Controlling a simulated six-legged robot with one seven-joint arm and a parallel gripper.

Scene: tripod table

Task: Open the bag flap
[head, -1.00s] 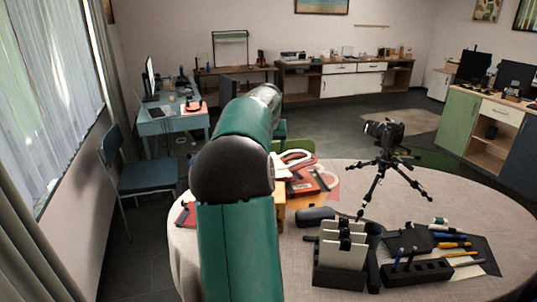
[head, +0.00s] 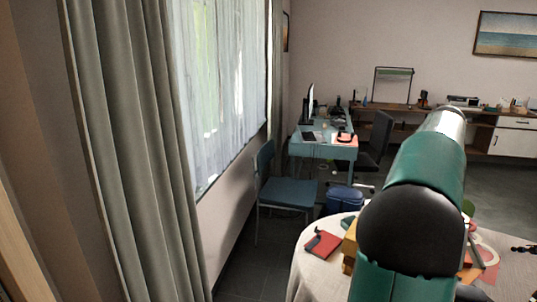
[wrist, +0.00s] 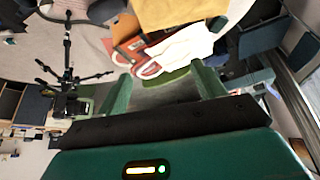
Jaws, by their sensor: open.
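My gripper (wrist: 160,72) shows in the wrist view as two green fingers spread wide apart, with nothing held between them. In the head view it is hidden behind my raised arm. A tan-yellow item (wrist: 180,12) lies beyond the fingertips at the top of the wrist view, beside a red-orange item (wrist: 128,36) and a white looped one (wrist: 178,48). A yellow-orange item also shows beside my arm in the head view (head: 350,240). I cannot tell which thing is the bag, and no flap is clearly visible.
The round table (head: 310,272) has a red item (head: 322,243) near its left edge. A blue chair (head: 284,190) and a dark blue bin-like object (head: 345,198) stand behind it. A black tripod with camera (wrist: 70,75) is at left in the wrist view. Curtains (head: 130,150) hang at left.

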